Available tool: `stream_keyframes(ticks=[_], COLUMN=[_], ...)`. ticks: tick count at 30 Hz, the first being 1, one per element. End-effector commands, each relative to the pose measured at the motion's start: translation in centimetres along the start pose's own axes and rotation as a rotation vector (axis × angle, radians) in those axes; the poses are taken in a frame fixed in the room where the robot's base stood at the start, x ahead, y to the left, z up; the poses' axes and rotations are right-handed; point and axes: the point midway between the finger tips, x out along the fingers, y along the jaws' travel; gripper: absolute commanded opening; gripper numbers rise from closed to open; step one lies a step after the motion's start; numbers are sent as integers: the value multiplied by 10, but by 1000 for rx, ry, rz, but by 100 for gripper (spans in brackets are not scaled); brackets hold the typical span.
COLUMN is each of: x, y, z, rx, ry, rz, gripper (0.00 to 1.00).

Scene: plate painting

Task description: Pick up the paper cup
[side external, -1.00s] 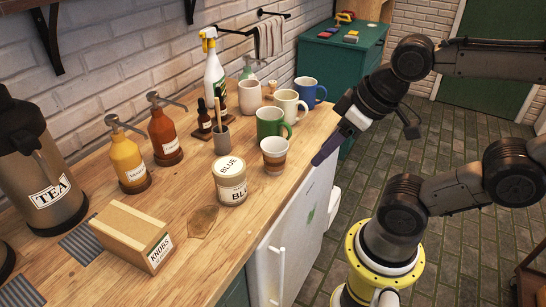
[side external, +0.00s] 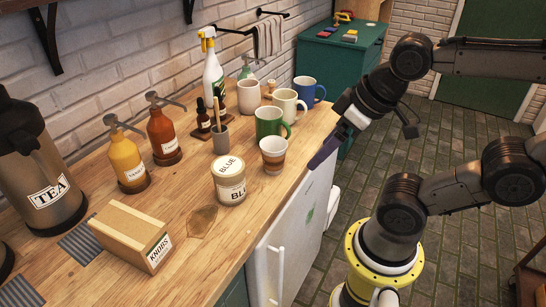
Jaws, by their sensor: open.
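The paper cup (side external: 274,155) stands upright on the wooden counter near its front edge. It is white with brown bands. The green mug (side external: 270,125) stands just behind it, and the tin marked BLUE (side external: 230,181) stands to its left and nearer the camera. My gripper (side external: 318,160) is to the right of the paper cup, at the counter's front edge, pointing down and left. It is apart from the cup and holds nothing that I can see. The gap between its fingers is hard to make out from this side.
White (side external: 287,105), blue (side external: 308,91) and pink (side external: 249,97) mugs stand behind. A grey pot (side external: 220,139), sauce bottles (side external: 126,162) and a KNOBS box (side external: 130,234) are to the left.

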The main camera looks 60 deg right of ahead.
Motion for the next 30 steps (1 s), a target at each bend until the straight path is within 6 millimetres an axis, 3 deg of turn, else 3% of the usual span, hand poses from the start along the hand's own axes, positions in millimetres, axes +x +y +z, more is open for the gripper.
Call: stream_keyframes(ticks=[9, 14, 18, 23, 30], x=[0, -4, -19, -20, 16], y=[0, 0, 2, 13, 48], z=[0, 1, -24, -67, -127], rx=[6, 108, 316, 585, 925], ry=[0, -16, -54, -155, -325], rz=[0, 1, 14, 68, 190], gripper=[100, 100, 100, 100, 100])
